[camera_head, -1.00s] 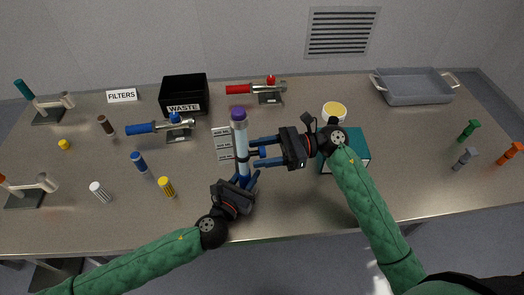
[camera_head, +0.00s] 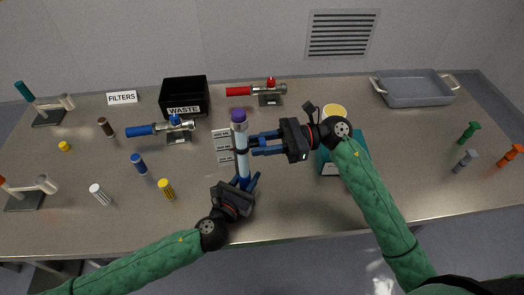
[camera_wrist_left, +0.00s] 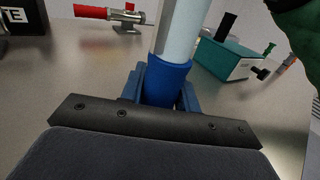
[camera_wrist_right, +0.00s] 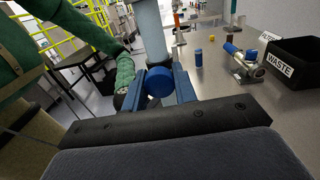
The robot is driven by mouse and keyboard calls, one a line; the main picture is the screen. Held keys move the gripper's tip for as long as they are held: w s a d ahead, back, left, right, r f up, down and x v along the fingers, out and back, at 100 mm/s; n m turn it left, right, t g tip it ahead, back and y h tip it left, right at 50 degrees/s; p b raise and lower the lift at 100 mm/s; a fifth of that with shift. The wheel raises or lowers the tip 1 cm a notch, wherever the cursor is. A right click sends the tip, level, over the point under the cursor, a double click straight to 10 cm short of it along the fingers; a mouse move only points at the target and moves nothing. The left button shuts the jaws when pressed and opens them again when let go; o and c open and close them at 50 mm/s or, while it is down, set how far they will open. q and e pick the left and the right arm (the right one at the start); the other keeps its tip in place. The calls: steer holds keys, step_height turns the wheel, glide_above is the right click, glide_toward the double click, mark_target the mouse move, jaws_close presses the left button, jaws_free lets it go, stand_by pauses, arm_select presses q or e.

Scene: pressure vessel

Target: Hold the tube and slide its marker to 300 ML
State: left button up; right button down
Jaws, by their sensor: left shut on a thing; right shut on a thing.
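The tube (camera_head: 240,135) stands roughly upright above the table, pale with a purple cap (camera_head: 238,115) and a blue lower end (camera_wrist_left: 166,82). My left gripper (camera_head: 246,183) is shut on the blue lower end, which also sits between its fingers in the left wrist view. My right gripper (camera_head: 253,145) reaches the tube's middle from the right, above my left gripper. In the right wrist view it is shut on a round blue piece (camera_wrist_right: 158,82) at the tube, apparently the marker. A card with ML labels (camera_head: 222,145) shows behind the tube; its numbers are too small to read.
A black WASTE bin (camera_head: 184,97), a blue-handled valve (camera_head: 160,128) and a red-handled valve (camera_head: 258,90) stand behind. A teal box (camera_head: 358,146) is partly hidden by my right arm. A grey tray (camera_head: 415,88) is far right.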

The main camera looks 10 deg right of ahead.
steer(key=shift+r, duration=0.25)
steer(key=c, duration=1.1)
jaws_free()
steer(key=w+d, duration=0.1)
steer(key=d, duration=1.1)
arm_select(q)
steer(key=o, duration=1.2)
